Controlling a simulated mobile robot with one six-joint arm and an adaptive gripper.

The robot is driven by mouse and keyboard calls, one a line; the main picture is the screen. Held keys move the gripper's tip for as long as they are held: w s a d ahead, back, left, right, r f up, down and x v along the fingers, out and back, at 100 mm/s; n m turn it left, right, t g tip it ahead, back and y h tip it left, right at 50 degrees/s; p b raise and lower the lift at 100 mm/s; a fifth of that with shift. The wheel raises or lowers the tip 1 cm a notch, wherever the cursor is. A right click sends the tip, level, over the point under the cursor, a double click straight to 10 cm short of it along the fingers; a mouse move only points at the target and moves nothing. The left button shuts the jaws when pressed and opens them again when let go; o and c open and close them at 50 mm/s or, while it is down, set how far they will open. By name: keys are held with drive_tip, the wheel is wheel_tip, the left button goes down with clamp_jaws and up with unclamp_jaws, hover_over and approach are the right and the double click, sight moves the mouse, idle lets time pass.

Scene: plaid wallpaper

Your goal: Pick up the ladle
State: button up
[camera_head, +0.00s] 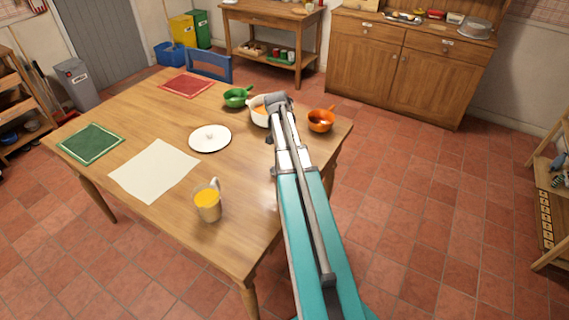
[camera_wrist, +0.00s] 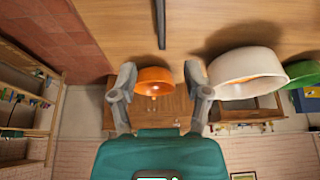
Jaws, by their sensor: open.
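I cannot clearly make out a whole ladle in either view. A thin dark rod (camera_wrist: 161,24) shows against the wooden table at the top of the wrist view. It may be the ladle's handle, but I cannot tell. My gripper (camera_head: 278,103) is over the far right part of the table, close to the white pot (camera_head: 255,119). In the wrist view my gripper (camera_wrist: 159,92) is open, its fingers apart with nothing held. The orange pot (camera_head: 318,126) shows between the fingers in the wrist view (camera_wrist: 154,76), farther off. My arm hides part of the table.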

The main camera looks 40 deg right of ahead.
drive_tip(key=shift+b+x, duration=3.5)
drive_tip(key=shift+x, duration=0.5)
drive_tip(key=shift+b+x, duration=2.4)
drive_tip(key=shift+x, duration=0.2)
clamp_jaws()
